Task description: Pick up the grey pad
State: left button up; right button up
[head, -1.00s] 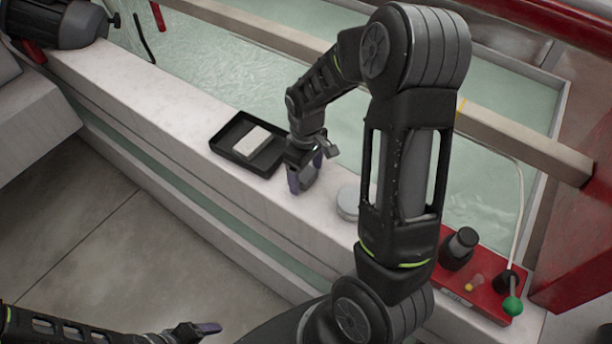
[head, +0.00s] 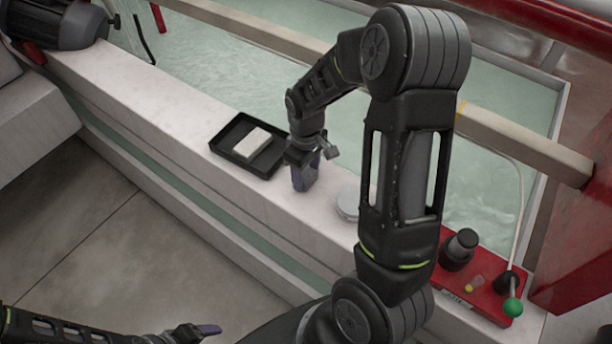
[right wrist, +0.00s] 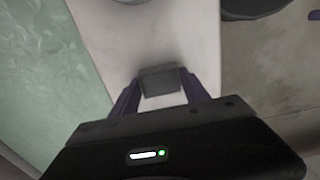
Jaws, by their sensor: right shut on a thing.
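The grey pad (right wrist: 160,80) is a small grey block between the purple fingers in the right wrist view. My right gripper (head: 305,177) is shut on it, low over the pale stone ledge; whether the pad touches the ledge I cannot tell. In the head view the pad is hidden by the fingers. My left gripper (head: 205,329) is at the bottom edge of the head view, far from the pad, and its opening is unclear.
A black tray (head: 222,141) holding a white block (head: 252,142) lies just left of my right gripper. A round grey tin (head: 347,203) stands to its right. Water (head: 200,75) lies behind the ledge. A red control box (head: 490,300) is at the right.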

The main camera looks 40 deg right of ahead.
aim_at(306, 175)
notch_tip(306, 175, up, 10)
jog(key=shift+p, duration=0.4)
dwell(0.5)
